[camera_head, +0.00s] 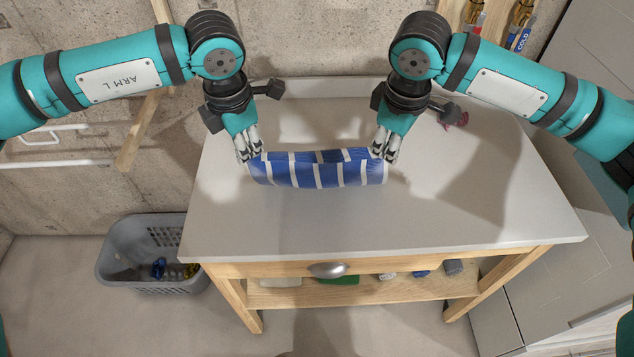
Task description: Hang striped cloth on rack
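The blue-and-white striped cloth (318,174) is stretched between my two grippers over the grey tabletop, folded or curled along its length. My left gripper (249,155) is at the cloth's upper left end, its fingers appearing closed on it. My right gripper (383,153) is at the upper right end, its fingers also appearing closed on it. Whether the cloth's lower edge touches the table is hard to tell. A white rack (45,162) with bars is on the wall at the far left, partly cut off by the picture edge.
The grey-topped wooden table (350,225) is mostly clear, with a small reddish thing (458,121) at its back right. A grey basket (150,280) stands on the floor to the left. A wooden post leans near the rack. Pipes and valves (520,15) are at the upper right.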

